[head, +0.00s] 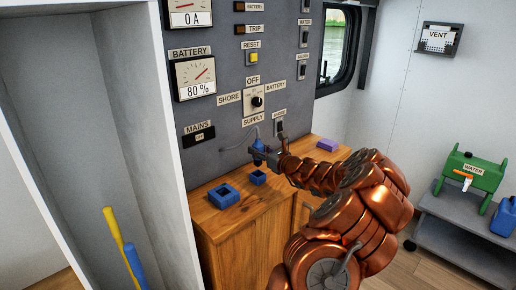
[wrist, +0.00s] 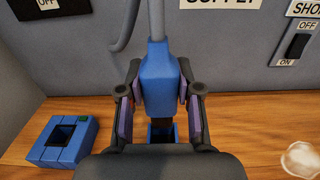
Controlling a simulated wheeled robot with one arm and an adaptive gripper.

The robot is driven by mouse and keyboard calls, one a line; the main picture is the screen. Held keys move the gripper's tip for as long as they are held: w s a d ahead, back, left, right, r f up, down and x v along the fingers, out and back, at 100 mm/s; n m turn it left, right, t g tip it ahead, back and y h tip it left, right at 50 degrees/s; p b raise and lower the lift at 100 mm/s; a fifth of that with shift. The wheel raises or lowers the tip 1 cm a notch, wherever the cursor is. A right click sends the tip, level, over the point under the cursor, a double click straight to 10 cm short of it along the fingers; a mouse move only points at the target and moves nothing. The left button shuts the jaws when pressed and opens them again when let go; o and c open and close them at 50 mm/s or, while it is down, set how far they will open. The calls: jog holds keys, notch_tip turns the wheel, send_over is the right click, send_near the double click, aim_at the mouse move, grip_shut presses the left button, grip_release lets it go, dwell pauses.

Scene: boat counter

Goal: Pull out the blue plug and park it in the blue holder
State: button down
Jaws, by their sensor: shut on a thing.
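My gripper (head: 266,158) is shut on the blue plug (head: 258,146), held upright above the wooden counter. In the wrist view my gripper (wrist: 159,100) has a finger on each side of the blue plug (wrist: 157,75), and a grey cable rises from its top. A small blue block (head: 258,178) with a dark opening sits below the plug, apart from it; it also shows in the wrist view (wrist: 152,134). A larger blue block (head: 224,197) with an empty square recess and a green mark stands to the left, also in the wrist view (wrist: 84,152). Which block is the holder is not labelled.
The grey panel (head: 228,120) with switches and gauges stands behind the counter (head: 225,225). A purple block (head: 328,145) lies at the counter's right. A pale wall (head: 150,110) borders the counter's left. Counter space between the two blue blocks is narrow.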

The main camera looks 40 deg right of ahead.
aim_at(258, 165)
jog(key=shift+f+b, duration=0.45)
jog(key=shift+f, duration=0.75)
jog(key=shift+f+b, duration=0.6)
jog(key=shift+f, duration=1.45)
dwell(1.7)
jog(key=c, duration=0.7)
grip_release()
jog(key=shift+s, duration=0.1)
jog(key=s, duration=1)
jog(key=shift+s, duration=0.3)
jog(key=shift+s+a, duration=0.15)
jog(key=shift+s, duration=0.4)
jog(key=shift+a, duration=0.1)
